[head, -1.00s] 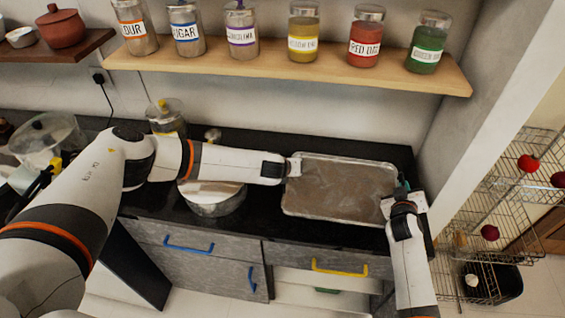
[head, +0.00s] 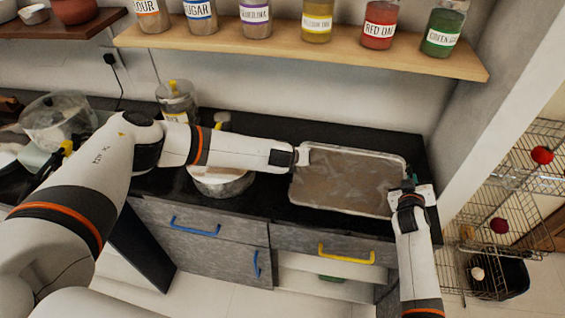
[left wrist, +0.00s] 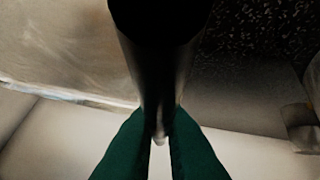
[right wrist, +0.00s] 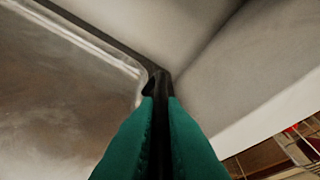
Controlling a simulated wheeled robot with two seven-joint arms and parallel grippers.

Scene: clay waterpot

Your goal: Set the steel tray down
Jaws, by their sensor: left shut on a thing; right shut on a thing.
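The steel tray (head: 345,182) is a shallow rectangle with a brownish, reflective inside and a pale rim. In the head view it looks level over the right part of the dark counter. I cannot tell whether it touches the counter. My left gripper (head: 301,156) is shut on its left edge, and my right gripper (head: 407,189) is shut on its right edge. In the left wrist view the tray (left wrist: 60,45) fills the upper left beside the green fingers (left wrist: 158,138). In the right wrist view the tray's corner (right wrist: 125,65) meets the fingers (right wrist: 160,95).
A shelf of jars (head: 300,55) hangs above. A wall (head: 505,90) and a wire rack (head: 510,200) stand at the right. A yellow-handled drawer (head: 346,255) is below the tray.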

